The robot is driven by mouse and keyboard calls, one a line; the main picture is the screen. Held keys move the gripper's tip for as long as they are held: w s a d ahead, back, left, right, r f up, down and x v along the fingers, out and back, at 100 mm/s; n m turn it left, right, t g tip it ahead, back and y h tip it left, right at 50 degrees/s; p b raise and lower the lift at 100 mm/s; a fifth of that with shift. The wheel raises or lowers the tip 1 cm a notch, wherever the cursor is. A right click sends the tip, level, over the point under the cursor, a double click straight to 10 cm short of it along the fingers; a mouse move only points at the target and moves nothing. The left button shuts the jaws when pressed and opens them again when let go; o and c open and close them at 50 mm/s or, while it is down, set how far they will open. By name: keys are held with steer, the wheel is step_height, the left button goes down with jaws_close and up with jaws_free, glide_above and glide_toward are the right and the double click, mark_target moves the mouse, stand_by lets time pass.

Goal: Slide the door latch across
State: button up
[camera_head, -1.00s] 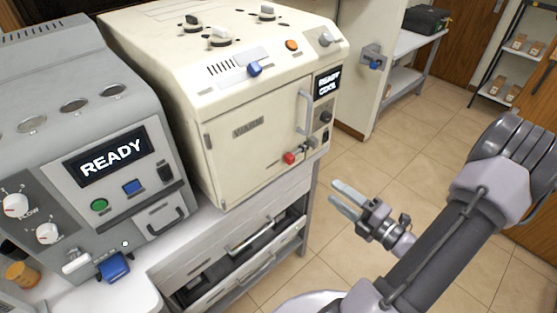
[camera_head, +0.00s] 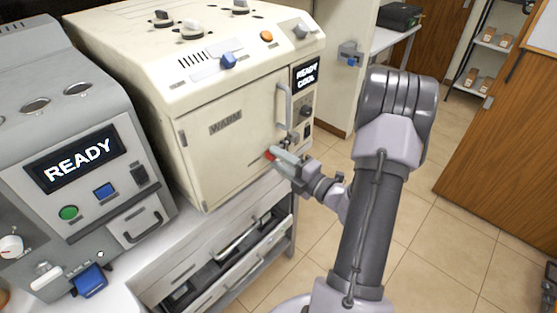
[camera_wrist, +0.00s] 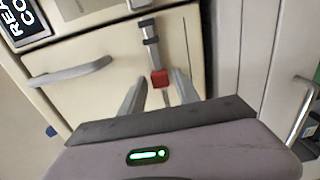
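The cream oven's door (camera_head: 232,138) is closed, with a vertical handle (camera_head: 284,106) on its right side. The door latch has a red knob (camera_head: 270,153) at the lower right of the door. In the wrist view the red knob (camera_wrist: 159,78) sits at the end of a grey latch bar (camera_wrist: 150,42). My gripper (camera_head: 283,160) is at the latch, partly covering it in the head view. In the wrist view my gripper (camera_wrist: 151,92) is open, its two fingers on either side of the red knob. I cannot tell whether they touch it.
A grey machine with a READY screen (camera_head: 75,159) stands to the left. Below the oven is a drawer unit with an open drawer (camera_head: 245,250). A wooden cabinet (camera_head: 500,170) stands at the right. Tiled floor (camera_head: 420,230) is clear between.

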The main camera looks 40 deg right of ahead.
jaws_close()
stand_by(1.2)
